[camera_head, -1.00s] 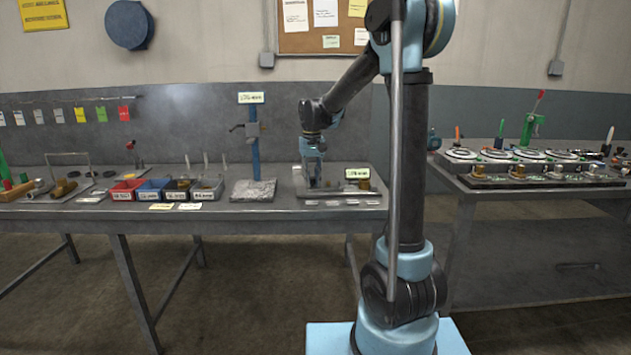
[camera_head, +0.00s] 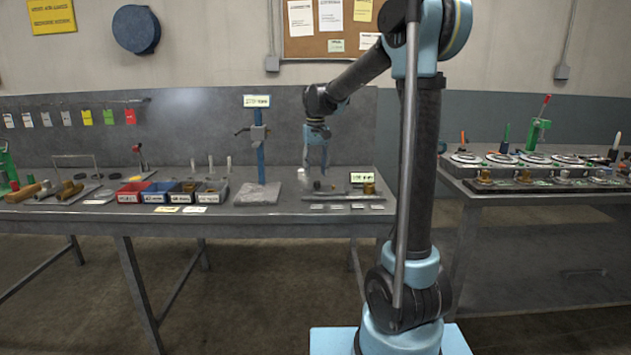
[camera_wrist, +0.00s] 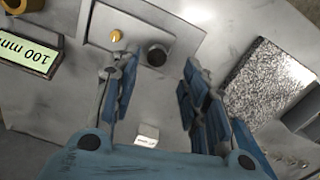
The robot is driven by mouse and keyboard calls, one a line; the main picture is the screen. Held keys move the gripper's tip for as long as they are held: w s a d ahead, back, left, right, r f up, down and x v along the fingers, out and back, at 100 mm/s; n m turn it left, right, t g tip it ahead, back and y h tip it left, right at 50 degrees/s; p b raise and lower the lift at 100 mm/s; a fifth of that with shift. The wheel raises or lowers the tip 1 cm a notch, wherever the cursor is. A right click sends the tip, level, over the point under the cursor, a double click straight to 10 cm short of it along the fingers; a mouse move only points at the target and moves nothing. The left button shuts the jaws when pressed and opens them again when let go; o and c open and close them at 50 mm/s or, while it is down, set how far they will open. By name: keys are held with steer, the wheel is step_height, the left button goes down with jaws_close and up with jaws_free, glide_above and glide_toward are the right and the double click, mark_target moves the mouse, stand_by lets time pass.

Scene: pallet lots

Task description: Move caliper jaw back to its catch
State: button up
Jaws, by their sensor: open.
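My gripper (camera_head: 316,172) hangs over the right part of the left bench, pointing down. In the wrist view its two blue-padded fingers (camera_wrist: 158,105) are spread apart with nothing held between them. Below and beyond the fingertips is a grey plate (camera_wrist: 187,40) with a small brass knob (camera_wrist: 116,36) and a dark round piece (camera_wrist: 156,55). A blue upright stand (camera_head: 259,160) with a grey sliding arm rises left of my gripper.
A speckled block (camera_wrist: 268,80) lies right in the wrist view. A 100 mm sign (camera_wrist: 30,55) stands at left, also in the head view (camera_head: 361,177). Small bins (camera_head: 168,192) sit farther left on the bench (camera_head: 225,222). Another bench (camera_head: 560,195) stands at right.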

step_height(320, 180, up, 6)
steer(key=shift+r, duration=0.2)
stand_by(0.3)
steer(key=s+d+f, duration=0.2)
steer(key=s+d, duration=0.6)
steer(key=s, duration=0.3)
steer(key=s+d+f+m+t, duration=0.1)
steer(key=s+d+f, duration=0.4)
steer(key=s+f, duration=0.4)
steer(key=s+d+f+m+t, duration=0.1)
steer(key=s+d+f, duration=0.4)
steer(key=s+f, duration=0.5)
steer(key=s, duration=0.5)
steer(key=shift+f, duration=0.15)
steer(key=shift+d, duration=0.1)
steer(key=shift+w+f, duration=0.2)
steer(key=shift+w, duration=0.25)
